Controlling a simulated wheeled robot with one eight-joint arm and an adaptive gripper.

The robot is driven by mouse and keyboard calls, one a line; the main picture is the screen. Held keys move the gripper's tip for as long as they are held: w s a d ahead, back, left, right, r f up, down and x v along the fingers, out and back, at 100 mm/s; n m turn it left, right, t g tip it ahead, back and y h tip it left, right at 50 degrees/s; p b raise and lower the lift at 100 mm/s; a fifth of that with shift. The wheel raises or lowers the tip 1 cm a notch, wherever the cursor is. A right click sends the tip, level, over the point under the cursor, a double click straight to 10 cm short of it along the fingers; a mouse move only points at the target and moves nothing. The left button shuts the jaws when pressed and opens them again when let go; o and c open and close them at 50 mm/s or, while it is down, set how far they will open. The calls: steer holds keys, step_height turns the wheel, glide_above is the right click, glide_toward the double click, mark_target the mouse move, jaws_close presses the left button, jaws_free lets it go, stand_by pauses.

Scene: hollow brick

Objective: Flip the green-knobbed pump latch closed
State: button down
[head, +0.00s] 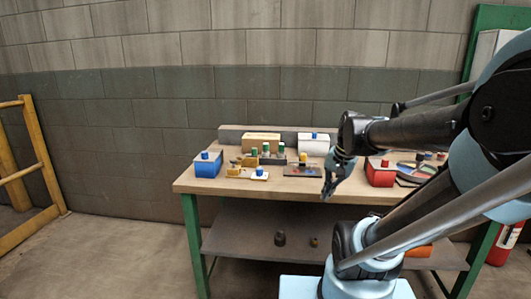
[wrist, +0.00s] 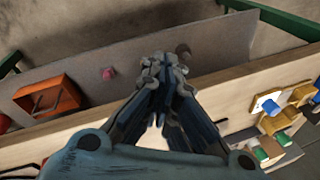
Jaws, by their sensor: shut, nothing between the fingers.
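Several small green knobs (head: 266,147) stand near the middle of the tabletop, by a yellow-brown box. They are too small to tell which belongs to the pump latch, or whether that latch is open or closed. In the wrist view a green knob (wrist: 262,154) shows at the lower right, apart from my gripper. My gripper (head: 328,194) hangs over the table's front edge, to the right of the green knobs, pointing down. In the wrist view its fingers (wrist: 164,66) are together, with nothing held.
On the workbench (head: 222,184) stand a blue box (head: 207,170) at left, a red box (head: 380,177) at right, and a white plate with a blue knob (head: 259,172) near the front. A dark plate with a yellow knob (head: 302,158) lies beside my gripper. The lower shelf (head: 240,245) holds small items.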

steer(key=w+a+r+m+y, duration=0.2)
steer(key=w+a+r+m, duration=0.1)
steer(key=w, duration=0.6)
steer(key=w+a+r+m+y, duration=0.2)
steer(key=w+a+m, duration=0.3)
steer(key=w, duration=0.5)
steer(key=w+a+r+m+y, duration=0.2)
steer(key=w+a+r+m, duration=0.2)
steer(key=w+m, duration=0.3)
steer(key=w, duration=0.2)
steer(key=shift+w+a, duration=0.3)
steer(key=shift+a, duration=0.05)
steer(key=x, duration=0.4)
steer(key=a+r+x, duration=0.1)
steer(key=x, duration=0.6)
steer(key=shift+w+a, duration=0.1)
steer(key=shift+a, duration=0.5)
steer(key=shift+w+a, duration=0.2)
steer(key=shift+a, duration=0.45)
